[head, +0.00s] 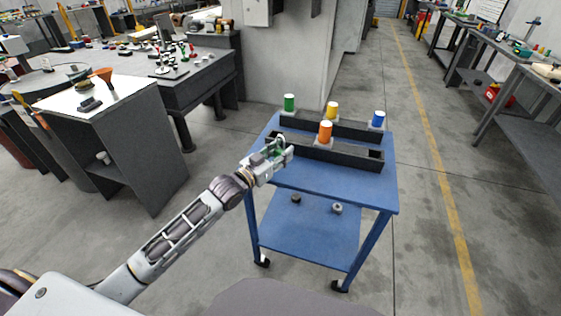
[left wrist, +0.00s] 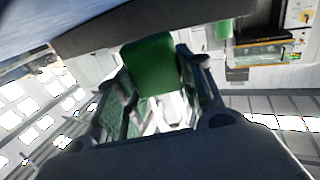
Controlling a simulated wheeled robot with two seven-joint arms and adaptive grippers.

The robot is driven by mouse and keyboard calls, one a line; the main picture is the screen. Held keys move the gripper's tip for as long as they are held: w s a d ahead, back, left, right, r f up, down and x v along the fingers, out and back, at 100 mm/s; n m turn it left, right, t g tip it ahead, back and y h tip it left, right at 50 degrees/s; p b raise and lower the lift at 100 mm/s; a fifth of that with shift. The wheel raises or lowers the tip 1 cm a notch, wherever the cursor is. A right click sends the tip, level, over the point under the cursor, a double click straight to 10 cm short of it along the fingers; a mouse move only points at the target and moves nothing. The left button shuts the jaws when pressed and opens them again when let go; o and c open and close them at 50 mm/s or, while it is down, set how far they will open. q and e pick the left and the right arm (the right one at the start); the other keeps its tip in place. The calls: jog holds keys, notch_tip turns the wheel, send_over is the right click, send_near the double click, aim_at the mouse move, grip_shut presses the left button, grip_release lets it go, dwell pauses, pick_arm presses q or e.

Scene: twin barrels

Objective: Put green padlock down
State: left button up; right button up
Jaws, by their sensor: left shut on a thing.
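My left gripper (head: 279,150) is at the left part of the blue cart (head: 350,180), by the near end of the front dark tray (head: 340,152). It is shut on the green padlock (left wrist: 152,66), whose green body shows between the fingers in the left wrist view. In the head view the padlock is mostly hidden by the fingers. Whether it touches the cart top or tray I cannot tell. My right gripper is not in view.
A green cylinder (head: 290,103), a yellow one (head: 332,109), an orange one (head: 325,132) and a blue one (head: 378,119) stand at the two trays. The cart top in front of the trays is clear. Two small items lie on the lower shelf (head: 310,229). A grey cabinet (head: 130,150) stands left.

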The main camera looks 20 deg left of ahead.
pick_arm(q)
jog(key=shift+f, duration=0.45)
notch_tip(320, 180, down, 3)
jog(key=shift+r+b, duration=0.1)
jog(key=shift+b, duration=0.25)
jog(key=o, duration=1)
jog(key=shift+c, duration=0.2)
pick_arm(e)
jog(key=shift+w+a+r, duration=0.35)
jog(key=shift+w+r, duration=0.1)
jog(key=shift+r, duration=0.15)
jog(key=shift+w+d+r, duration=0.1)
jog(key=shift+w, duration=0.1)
